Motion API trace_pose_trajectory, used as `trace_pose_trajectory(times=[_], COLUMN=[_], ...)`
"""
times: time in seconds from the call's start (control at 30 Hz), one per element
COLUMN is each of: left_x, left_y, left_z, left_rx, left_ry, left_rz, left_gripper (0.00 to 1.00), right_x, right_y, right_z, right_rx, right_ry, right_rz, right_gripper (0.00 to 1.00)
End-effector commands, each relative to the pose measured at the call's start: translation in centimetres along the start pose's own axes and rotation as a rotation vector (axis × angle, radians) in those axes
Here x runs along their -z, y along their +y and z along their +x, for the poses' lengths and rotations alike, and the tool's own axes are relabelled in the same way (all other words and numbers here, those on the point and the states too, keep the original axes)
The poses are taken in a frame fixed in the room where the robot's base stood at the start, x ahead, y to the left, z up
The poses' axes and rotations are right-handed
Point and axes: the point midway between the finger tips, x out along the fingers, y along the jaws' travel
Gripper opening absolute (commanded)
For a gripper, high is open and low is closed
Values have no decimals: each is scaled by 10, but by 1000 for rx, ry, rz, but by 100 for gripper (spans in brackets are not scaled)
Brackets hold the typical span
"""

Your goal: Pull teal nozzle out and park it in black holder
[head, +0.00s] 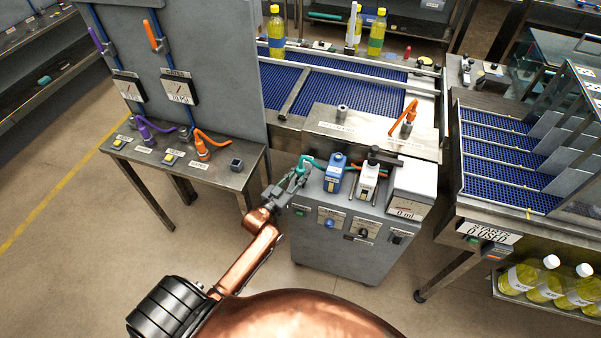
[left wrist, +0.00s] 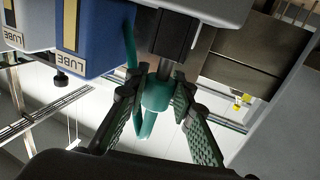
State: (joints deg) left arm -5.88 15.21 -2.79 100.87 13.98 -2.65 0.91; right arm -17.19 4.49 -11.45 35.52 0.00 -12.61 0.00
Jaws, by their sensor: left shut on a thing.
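The teal nozzle (head: 301,169) is at the left end of the grey machine cabinet, with a teal hose curving from it toward a blue box. My left gripper (head: 296,178) is shut on it. In the left wrist view the teal nozzle (left wrist: 155,93) sits between the two ribbed fingers (left wrist: 160,86). A grey metal stem runs from it to a black block (left wrist: 173,33); I cannot tell whether the stem is inside the block or only in front of it. A small black holder-like cube (head: 236,164) stands on the side table. My right gripper is not in view.
The blue LUBE box (head: 334,174) and a white box (head: 367,180) stand right of the nozzle on the grey cabinet (head: 350,240). A blue conveyor (head: 345,92) lies behind.

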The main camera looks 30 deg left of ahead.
Motion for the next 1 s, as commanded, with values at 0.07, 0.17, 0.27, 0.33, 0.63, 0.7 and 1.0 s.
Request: trace_pose_trajectory(times=[0.07,0.17,0.27,0.33,0.63,0.7,1.0], left_x=[-2,-5,-7,-8,-7,-7,-8], left_y=[0,0,0,0,0,0,0], left_z=[0,0,0,0,0,0,-9], left_rx=[0,0,0,0,0,0,0], left_ry=[0,0,0,0,0,0,-2], left_rz=[0,0,0,0,0,0,1], left_gripper=[0,0,0,24,43,43,43], right_x=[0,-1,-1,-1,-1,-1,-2], right_y=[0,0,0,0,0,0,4], right_z=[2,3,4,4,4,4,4], right_rx=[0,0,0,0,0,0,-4], right_ry=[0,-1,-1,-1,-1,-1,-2], right_rz=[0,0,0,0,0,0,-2], right_gripper=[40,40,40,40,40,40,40])
